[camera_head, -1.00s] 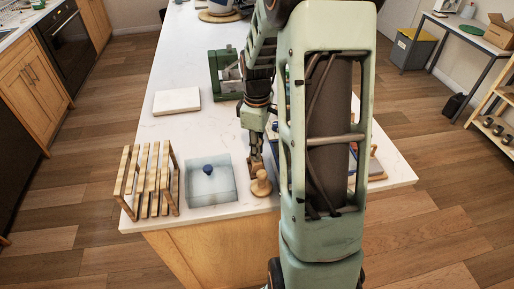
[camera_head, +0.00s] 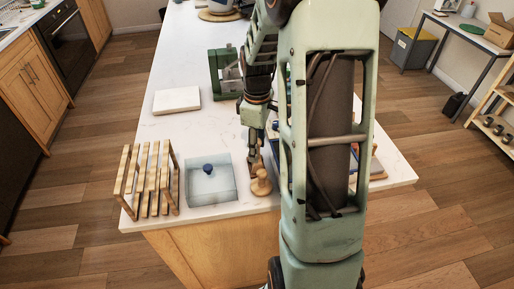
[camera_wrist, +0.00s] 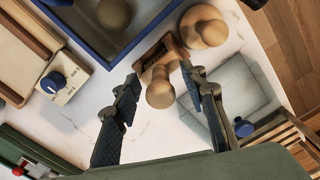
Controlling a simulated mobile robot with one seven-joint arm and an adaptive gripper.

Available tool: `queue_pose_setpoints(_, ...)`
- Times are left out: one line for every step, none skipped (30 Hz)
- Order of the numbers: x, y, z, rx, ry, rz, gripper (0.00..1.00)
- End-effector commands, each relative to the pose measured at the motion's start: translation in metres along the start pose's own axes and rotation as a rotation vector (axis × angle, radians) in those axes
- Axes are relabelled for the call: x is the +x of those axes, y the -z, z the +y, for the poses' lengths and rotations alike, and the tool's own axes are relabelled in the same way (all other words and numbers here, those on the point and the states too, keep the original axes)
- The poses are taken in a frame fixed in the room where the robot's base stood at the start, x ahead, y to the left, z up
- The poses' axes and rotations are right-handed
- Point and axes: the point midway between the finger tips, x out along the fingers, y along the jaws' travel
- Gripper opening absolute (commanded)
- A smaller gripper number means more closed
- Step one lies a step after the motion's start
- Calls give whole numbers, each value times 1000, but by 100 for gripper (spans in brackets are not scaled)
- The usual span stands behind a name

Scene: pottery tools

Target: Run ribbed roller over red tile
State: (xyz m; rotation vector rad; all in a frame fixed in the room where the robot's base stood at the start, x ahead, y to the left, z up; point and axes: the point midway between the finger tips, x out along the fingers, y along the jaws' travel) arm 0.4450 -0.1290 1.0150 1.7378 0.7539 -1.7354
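A wooden tool with a dark ribbed strip (camera_wrist: 155,53), seemingly the ribbed roller, lies on the white counter in the wrist view. Its rounded wooden handle (camera_wrist: 160,92) points toward my gripper (camera_wrist: 160,76). My gripper is open, with one finger on each side of the handle and a visible gap to both. In the head view, my gripper (camera_head: 253,148) points down at the counter's near edge, largely hiding the tool. I cannot make out the red tile; my arm covers much of that area.
A wooden knobbed piece (camera_wrist: 203,27) stands close beside the tool. A blue-rimmed tray (camera_wrist: 82,24) is on its other side. A clear box with a blue knob (camera_head: 210,190) and a slatted wooden rack (camera_head: 150,180) stand left. A white slab (camera_head: 177,100) lies behind.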

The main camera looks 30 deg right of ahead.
Motion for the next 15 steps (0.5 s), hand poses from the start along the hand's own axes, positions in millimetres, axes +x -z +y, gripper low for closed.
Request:
queue_pose_setpoints(-8, 0, 1, 0, -4, 2, 39)
queue_pose_setpoints(-13, 0, 1, 0, -5, 2, 39)
queue_pose_setpoints(-21, 0, 1, 0, -5, 2, 39)
queue_pose_setpoints(-27, 0, 2, 0, -7, 3, 39)
queue_pose_setpoints(-34, 0, 2, 1, -6, 2, 39)
queue_pose_setpoints(-43, 0, 2, 1, -7, 3, 39)
queue_pose_setpoints(-50, 0, 2, 0, -7, 3, 39)
queue_pose_setpoints(-56, 0, 1, 0, -6, 2, 39)
queue_pose_setpoints(-65, 0, 1, 0, -7, 3, 39)
queue_pose_setpoints(-71, 0, 1, 0, -6, 3, 39)
queue_pose_setpoints(-76, 0, 1, 0, -5, 2, 39)
queue_pose_setpoints(-84, 0, 1, 0, -5, 2, 39)
queue_pose_setpoints(-89, 0, 1, 0, -5, 2, 39)
queue_pose_setpoints(-93, 0, 1, 0, -5, 2, 39)
queue_pose_setpoints(-98, 0, 0, 0, -3, 2, 39)
